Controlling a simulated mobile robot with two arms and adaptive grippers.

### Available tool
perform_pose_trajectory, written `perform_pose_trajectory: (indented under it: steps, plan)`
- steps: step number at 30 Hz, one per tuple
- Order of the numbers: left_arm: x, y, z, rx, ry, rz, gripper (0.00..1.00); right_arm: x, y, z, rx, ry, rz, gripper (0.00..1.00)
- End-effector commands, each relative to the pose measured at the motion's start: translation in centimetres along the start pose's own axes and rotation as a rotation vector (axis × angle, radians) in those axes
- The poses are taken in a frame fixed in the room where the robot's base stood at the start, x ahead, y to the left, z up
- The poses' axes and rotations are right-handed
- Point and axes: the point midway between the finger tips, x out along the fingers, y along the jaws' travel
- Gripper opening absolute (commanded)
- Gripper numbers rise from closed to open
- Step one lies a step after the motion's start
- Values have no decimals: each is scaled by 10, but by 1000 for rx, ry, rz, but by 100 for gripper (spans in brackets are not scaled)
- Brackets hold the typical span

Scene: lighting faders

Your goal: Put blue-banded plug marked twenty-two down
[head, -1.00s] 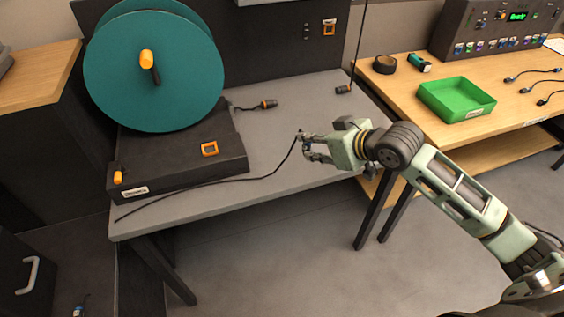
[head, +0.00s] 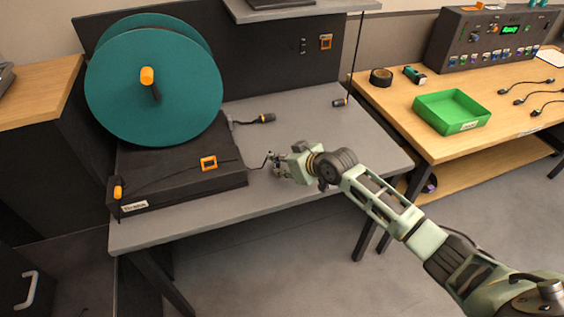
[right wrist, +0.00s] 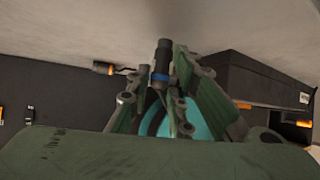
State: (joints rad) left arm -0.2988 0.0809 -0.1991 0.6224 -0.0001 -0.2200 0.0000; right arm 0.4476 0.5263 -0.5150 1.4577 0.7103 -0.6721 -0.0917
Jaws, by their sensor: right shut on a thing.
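My right gripper (head: 274,162) is shut on a dark plug with a blue band, over the front middle of the grey bench. In the right wrist view the plug (right wrist: 161,63) stands out between the fingers, with its blue band near their tips. Its number cannot be read. In the head view the plug is too small to make out. My left gripper is out of view.
The teal reel (head: 110,95) stands on its dark base (head: 228,177) at the bench's left. Two other plugs lie farther back, one at the left (head: 267,118) and one at the right (head: 339,103). The grey bench top (head: 315,130) is clear between them. A green tray (head: 480,119) is on the wooden table.

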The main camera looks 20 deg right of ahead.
Motion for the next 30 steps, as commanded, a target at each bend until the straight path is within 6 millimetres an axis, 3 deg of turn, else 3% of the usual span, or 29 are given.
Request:
perform_pose_trajectory:
  steps: [17, 18, 24, 30]
  plan:
    - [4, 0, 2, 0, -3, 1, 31, 8, 0, 12, -1, 1, 0, 0]
    - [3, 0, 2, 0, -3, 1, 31, 8, 0, 11, -1, 1, 0, 22]
    - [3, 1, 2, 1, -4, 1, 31, 7, 0, 11, -1, 1, 0, 39]
    - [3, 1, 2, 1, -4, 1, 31, 7, 0, 11, -1, 1, 0, 39]
